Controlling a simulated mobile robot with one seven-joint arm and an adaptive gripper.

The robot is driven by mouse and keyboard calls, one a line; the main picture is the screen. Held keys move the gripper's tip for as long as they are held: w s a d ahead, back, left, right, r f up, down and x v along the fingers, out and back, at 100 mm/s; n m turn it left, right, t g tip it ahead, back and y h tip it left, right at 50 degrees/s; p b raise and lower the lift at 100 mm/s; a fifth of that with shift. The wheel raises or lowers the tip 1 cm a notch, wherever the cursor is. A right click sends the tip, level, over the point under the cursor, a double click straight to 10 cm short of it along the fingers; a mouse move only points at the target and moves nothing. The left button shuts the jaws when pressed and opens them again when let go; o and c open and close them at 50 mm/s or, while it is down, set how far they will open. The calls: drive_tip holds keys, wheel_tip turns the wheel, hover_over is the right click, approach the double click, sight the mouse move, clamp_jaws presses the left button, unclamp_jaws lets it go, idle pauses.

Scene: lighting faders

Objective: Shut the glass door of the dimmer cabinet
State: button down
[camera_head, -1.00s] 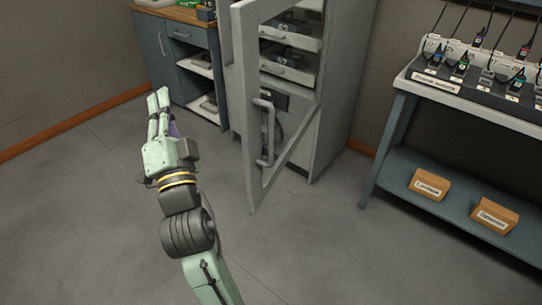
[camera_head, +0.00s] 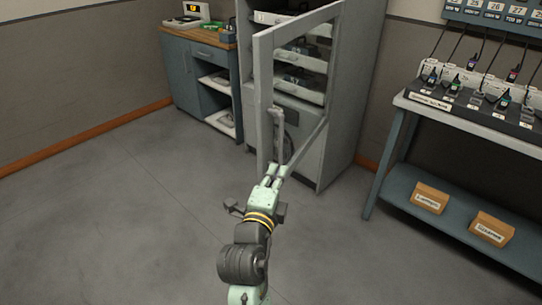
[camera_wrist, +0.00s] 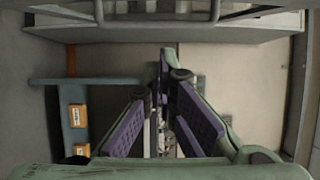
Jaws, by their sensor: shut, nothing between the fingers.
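The glass door (camera_head: 263,100) of the grey dimmer cabinet (camera_head: 352,110) stands open, swung out towards me. Its pane is clear, and cabinet drawers show through it. A vertical grey bar handle (camera_head: 277,135) is on the door; in the wrist view the handle (camera_wrist: 155,17) crosses the top of the picture. My gripper (camera_head: 277,168) is shut and empty, just below the handle in the head view and overlapping the door's lower part. In the wrist view my gripper (camera_wrist: 163,55) has its fingertips together. I cannot tell whether it touches the door.
A blue-grey bench (camera_head: 402,150) with faders and two orange-brown boxes (camera_head: 430,198) on its lower shelf stands to the right. A blue cupboard (camera_head: 190,70) with a wooden top is at the back left. The floor (camera_head: 110,220) at the left is clear.

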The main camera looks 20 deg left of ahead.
sight(269, 148)
drive_tip(key=b, duration=0.2)
drive_tip(key=w+b, duration=0.1)
drive_tip(key=b, duration=0.2)
drive_tip(key=shift+a+f, duration=0.1)
drive_tip(key=shift+f, duration=0.2)
drive_tip(key=b, duration=0.3)
drive_tip(key=shift+w, duration=0.1)
drive_tip(key=w+a+p, duration=0.3)
drive_tip(key=w+a, duration=0.2)
drive_tip(key=w, duration=0.2)
drive_tip(key=shift+w+a+r, duration=0.15)
drive_tip(key=shift+w+r, duration=0.2)
drive_tip(key=shift+w, duration=0.05)
drive_tip(key=shift+a, duration=0.1)
